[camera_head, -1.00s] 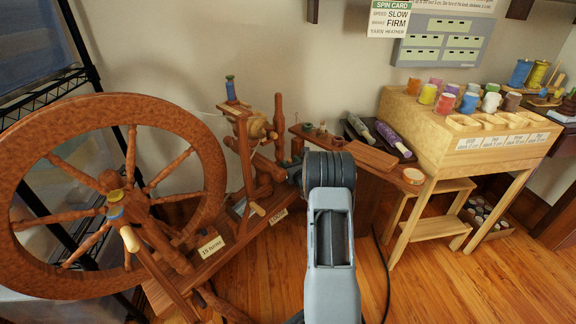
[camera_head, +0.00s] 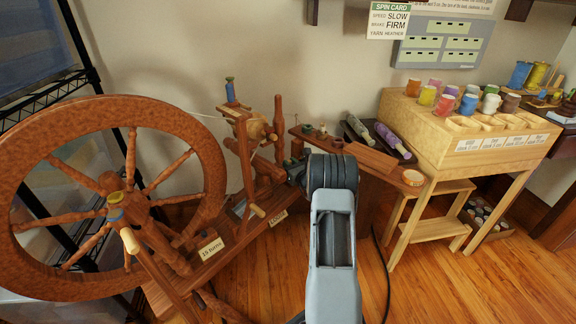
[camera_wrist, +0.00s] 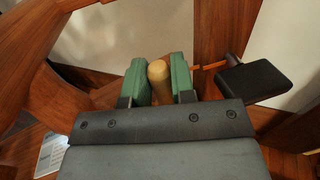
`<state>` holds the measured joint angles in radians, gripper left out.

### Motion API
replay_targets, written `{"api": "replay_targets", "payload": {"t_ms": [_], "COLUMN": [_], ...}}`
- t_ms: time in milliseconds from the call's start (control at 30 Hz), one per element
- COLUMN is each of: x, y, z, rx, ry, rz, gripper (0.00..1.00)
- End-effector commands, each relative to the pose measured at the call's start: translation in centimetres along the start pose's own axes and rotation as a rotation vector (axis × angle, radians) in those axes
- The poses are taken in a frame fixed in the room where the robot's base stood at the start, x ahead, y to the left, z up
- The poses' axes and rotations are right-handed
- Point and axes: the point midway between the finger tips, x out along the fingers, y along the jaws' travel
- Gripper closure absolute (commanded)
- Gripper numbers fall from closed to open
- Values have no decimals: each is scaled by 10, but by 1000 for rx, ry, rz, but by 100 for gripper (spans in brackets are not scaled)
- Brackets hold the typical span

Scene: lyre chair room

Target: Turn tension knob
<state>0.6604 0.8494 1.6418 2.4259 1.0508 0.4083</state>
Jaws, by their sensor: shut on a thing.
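In the wrist view, the green pads of my gripper (camera_wrist: 158,84) stand on either side of a pale wooden knob with a rounded end (camera_wrist: 158,72). My gripper is shut on this knob. In the head view, my gripper is mostly hidden behind my arm, with a bit of green (camera_head: 289,162) showing at the arm's left. The spinning wheel (camera_head: 212,140) stands at the left, with its upright posts and bobbin near my gripper.
A dark block (camera_wrist: 255,79) sits close to the right of my gripper. A wooden rack of coloured spools (camera_head: 470,115) stands at the right. A spin card (camera_head: 390,20) on the wall reads slow, firm, heather. Floor (camera_head: 450,290) is clear at the lower right.

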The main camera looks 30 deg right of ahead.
Motion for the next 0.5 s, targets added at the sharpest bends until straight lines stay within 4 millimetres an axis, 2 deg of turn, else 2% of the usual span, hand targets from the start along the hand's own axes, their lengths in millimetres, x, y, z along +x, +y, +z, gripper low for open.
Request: {"api": "replay_targets", "payload": {"t_ms": [367,400,500], "x": [0,0,0], "y": [0,0,0], "z": [0,0,0], "rx": [1,1,1], "ry": [1,1,1], "rz": [37,37,36], "gripper": [100,75,65]}}
